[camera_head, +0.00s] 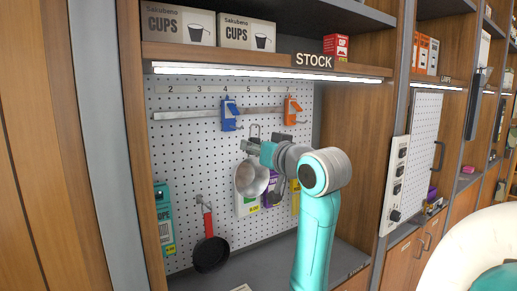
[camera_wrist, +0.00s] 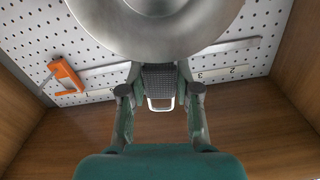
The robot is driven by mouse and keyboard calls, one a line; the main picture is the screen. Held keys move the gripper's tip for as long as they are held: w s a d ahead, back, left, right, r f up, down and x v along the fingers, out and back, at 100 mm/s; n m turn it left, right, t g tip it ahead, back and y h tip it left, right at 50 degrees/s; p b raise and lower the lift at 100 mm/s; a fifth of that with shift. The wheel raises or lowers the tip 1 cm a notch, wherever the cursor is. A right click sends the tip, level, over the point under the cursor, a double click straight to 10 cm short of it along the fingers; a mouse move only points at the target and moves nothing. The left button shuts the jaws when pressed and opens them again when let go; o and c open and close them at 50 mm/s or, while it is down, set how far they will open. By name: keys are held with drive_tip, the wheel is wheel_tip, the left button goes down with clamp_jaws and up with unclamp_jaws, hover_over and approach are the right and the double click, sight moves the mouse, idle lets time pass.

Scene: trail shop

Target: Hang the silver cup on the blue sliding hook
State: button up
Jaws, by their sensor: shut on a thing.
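The silver cup (camera_head: 252,181) hangs from my gripper (camera_head: 257,147) in front of the pegboard in the head view. In the wrist view the cup (camera_wrist: 150,30) fills the top middle, and my gripper (camera_wrist: 160,88) is shut on it, with a thin metal loop showing between the fingers. The exact grip is partly hidden. The blue sliding hook (camera_head: 230,115) sits on the metal rail, above and a little left of the cup, apart from it. I cannot make out the blue hook in the wrist view.
The rail (camera_head: 188,114) runs under a numbered strip. An orange sliding hook (camera_head: 292,111) sits right of the blue one; it also shows in the wrist view (camera_wrist: 66,75). A black pan (camera_head: 211,254) with a red handle hangs lower left. Packaged goods hang beside and behind the cup.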

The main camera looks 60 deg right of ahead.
drive_tip(key=shift+x, duration=1.7)
drive_tip(key=shift+x, duration=0.8)
drive_tip(key=shift+x, duration=1.5)
drive_tip(key=shift+a, duration=0.1)
drive_tip(key=shift+w, duration=0.2)
drive_tip(key=shift+w+d+f, duration=0.2)
drive_tip(key=shift+w+d, duration=0.1)
drive_tip(key=shift+w, duration=0.05)
drive_tip(key=shift+w+f, duration=0.1)
drive_tip(key=shift+f, duration=0.3)
drive_tip(key=o, duration=1.2)
drive_tip(key=shift+c, duration=0.2)
